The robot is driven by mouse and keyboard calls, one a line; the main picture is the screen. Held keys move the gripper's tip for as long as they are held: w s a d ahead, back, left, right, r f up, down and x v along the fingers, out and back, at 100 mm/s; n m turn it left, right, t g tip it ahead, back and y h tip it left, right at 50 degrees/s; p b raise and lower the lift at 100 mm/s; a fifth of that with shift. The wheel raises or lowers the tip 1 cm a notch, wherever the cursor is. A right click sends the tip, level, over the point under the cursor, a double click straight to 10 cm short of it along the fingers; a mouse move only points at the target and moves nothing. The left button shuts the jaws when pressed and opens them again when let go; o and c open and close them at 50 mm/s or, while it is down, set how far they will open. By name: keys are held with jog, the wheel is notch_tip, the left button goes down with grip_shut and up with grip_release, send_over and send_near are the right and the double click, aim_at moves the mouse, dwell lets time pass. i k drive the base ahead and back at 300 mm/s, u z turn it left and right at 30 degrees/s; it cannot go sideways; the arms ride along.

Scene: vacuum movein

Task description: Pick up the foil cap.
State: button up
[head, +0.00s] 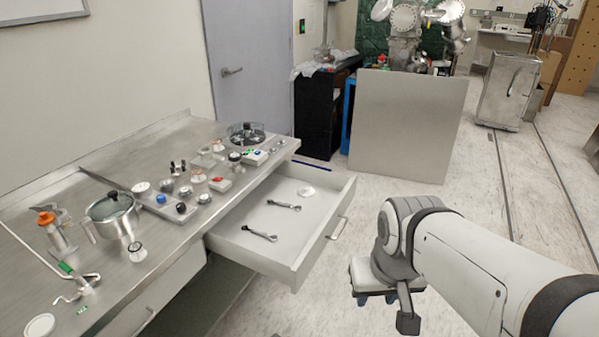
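No thing can be named the foil cap with certainty at this size. A pale, shiny round disc (306,191) lies on the floor of the open drawer (246,252), near its back right. Several small silver round pieces, such as one (185,191) on the tray, stand on the steel bench. My gripper (376,298) hangs over the floor to the right of the drawer, apart from everything.
Two wrenches (284,205) (260,234) lie in the drawer. The steel bench (105,275) holds a lidded pot (112,215), an orange-topped device (54,232) and a crowded tray (168,210). A grey panel (405,125) stands behind. The floor right of the drawer is open.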

aim_at(304, 192)
jog(key=u, duration=0.25)
jog(key=k, duration=0.1)
jog(key=z, duration=1.4)
jog(key=i, duration=2.2)
jog(key=u, duration=2.7)
jog(key=i, duration=0.5)
jog(key=z, duration=0.15)
